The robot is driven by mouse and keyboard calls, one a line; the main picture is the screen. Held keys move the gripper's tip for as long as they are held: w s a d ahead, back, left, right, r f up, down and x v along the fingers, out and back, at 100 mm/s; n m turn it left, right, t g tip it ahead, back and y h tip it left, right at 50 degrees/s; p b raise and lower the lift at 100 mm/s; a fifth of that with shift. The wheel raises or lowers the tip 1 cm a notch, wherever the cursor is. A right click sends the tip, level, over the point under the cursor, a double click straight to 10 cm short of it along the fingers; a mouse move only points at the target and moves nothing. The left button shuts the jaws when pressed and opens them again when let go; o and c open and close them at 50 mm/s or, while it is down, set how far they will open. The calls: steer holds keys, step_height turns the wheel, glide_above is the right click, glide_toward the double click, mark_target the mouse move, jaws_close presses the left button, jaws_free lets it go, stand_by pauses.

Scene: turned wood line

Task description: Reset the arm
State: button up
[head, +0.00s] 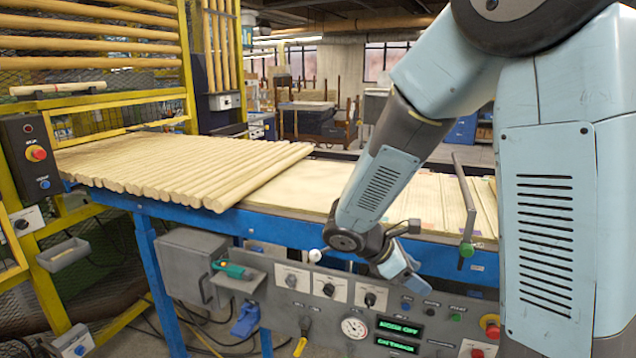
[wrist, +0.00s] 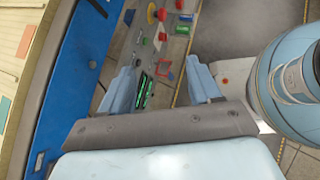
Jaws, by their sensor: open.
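My arm reaches down in front of the line's blue frame in the head view, and my gripper (head: 402,268) is at its end, just above the control panel (head: 340,310). In the wrist view my gripper (wrist: 161,82) shows two light blue fingers set wide apart with nothing between them. The panel with its green displays and coloured buttons (wrist: 158,14) lies beyond and between the fingers.
Turned wood rods (head: 175,165) lie side by side on the line's bed at left. A red stop button box (head: 33,155) is at far left. A green-handled tool (head: 232,270) lies on a grey box.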

steer(key=s+d+r+m+t+y, duration=0.2)
steer(key=s+r+m+t+y, duration=0.2)
steer(key=s+r+m+y, duration=0.5)
steer(key=s+r+m, duration=0.6)
steer(key=r+m, duration=0.2)
steer(key=m, duration=0.1)
steer(key=shift+d+y, duration=0.3)
steer(key=shift+d, duration=0.1)
stand_by(1.2)
